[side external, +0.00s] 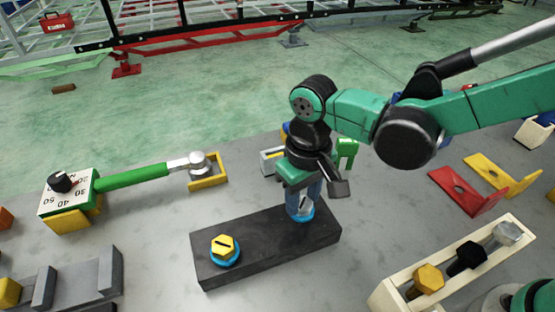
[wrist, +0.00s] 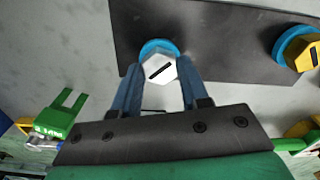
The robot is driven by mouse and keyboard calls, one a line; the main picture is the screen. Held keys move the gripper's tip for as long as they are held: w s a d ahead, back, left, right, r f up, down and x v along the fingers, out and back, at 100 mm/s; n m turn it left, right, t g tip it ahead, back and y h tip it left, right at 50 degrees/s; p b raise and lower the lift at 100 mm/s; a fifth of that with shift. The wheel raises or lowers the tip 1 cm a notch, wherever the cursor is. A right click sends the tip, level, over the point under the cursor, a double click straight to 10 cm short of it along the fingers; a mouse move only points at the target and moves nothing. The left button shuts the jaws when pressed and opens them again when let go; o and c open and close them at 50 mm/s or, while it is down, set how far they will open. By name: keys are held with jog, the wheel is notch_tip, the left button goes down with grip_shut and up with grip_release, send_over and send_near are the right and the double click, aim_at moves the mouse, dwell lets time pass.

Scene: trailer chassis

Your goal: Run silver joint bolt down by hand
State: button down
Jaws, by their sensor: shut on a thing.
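The silver joint bolt (wrist: 161,69) has a hex head with a dark slot mark. It stands over a blue ring (wrist: 158,46) at one end of the black block (side external: 265,243). My gripper (wrist: 160,85) is shut on the silver bolt, with one blue finger on each side of its head. In the side external view my gripper (side external: 303,205) points down at the block's right end and mostly hides the bolt. A yellow bolt (side external: 224,246) sits in another blue ring at the block's left end, and shows at the right of the wrist view (wrist: 308,55).
A torque wrench (side external: 130,178) with a green handle rests on yellow supports at left. A cream rack (side external: 455,265) holds yellow, black and silver bolts at front right. Red (side external: 458,190) and yellow (side external: 497,173) brackets lie at right. A grey fixture (side external: 75,280) stands at front left.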

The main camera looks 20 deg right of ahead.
jog(key=m, duration=0.5)
jog(key=shift+m, duration=0.3)
jog(key=m, duration=1)
jog(key=shift+m, duration=2.5)
jog(key=shift+c, duration=2.2)
grip_release()
